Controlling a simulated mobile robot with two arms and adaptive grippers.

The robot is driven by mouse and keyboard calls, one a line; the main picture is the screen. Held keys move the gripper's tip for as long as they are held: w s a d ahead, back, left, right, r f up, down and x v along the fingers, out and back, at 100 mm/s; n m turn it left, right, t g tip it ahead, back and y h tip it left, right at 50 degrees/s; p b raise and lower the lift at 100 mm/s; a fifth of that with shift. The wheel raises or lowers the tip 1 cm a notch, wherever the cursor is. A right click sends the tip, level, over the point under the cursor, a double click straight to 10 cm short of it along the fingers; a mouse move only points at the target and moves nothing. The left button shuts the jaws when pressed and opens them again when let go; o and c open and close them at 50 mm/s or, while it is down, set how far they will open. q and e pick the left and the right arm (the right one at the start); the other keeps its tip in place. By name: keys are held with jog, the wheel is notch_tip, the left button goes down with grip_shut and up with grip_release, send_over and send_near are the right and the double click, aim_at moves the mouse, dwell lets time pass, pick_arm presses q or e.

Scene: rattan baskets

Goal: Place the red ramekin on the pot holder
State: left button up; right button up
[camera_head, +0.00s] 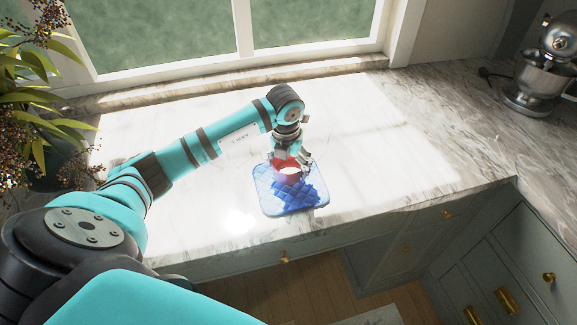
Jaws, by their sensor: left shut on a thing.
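The red ramekin (288,173) is at the middle of the view, over the blue quilted pot holder (292,200). My left gripper (290,160) reaches down from above and is shut on the ramekin. The ramekin looks upright, with its pale inside showing. I cannot tell whether its base touches the pot holder. The pot holder lies flat on the marble counter, and its front part is bare. The gripper hides part of the ramekin's far side. My right gripper is not in view.
The marble counter (400,150) is clear around the pot holder. A stand mixer (540,75) stands at the far right. A leafy plant (40,90) is at the left. The window (230,35) is behind, and drawers (440,225) are below the front edge.

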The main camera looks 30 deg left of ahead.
pick_arm(q)
notch_tip(320, 180, down, 2)
jog(key=shift+p, duration=0.4)
jog(key=shift+f, duration=0.25)
jog(key=o, duration=1.2)
jog(key=shift+r, duration=0.25)
jog(key=shift+r+b, duration=0.2)
jog(key=shift+b, duration=0.1)
jog(key=r+b, duration=0.1)
jog(key=r, duration=0.2)
jog(key=s+r+b, duration=0.1)
jog(key=r, duration=0.3)
jog(key=r+b, duration=0.1)
jog(key=r, duration=0.3)
jog(key=shift+s+d+r, duration=0.15)
jog(key=shift+d+r, duration=0.05)
jog(key=shift+d, duration=0.05)
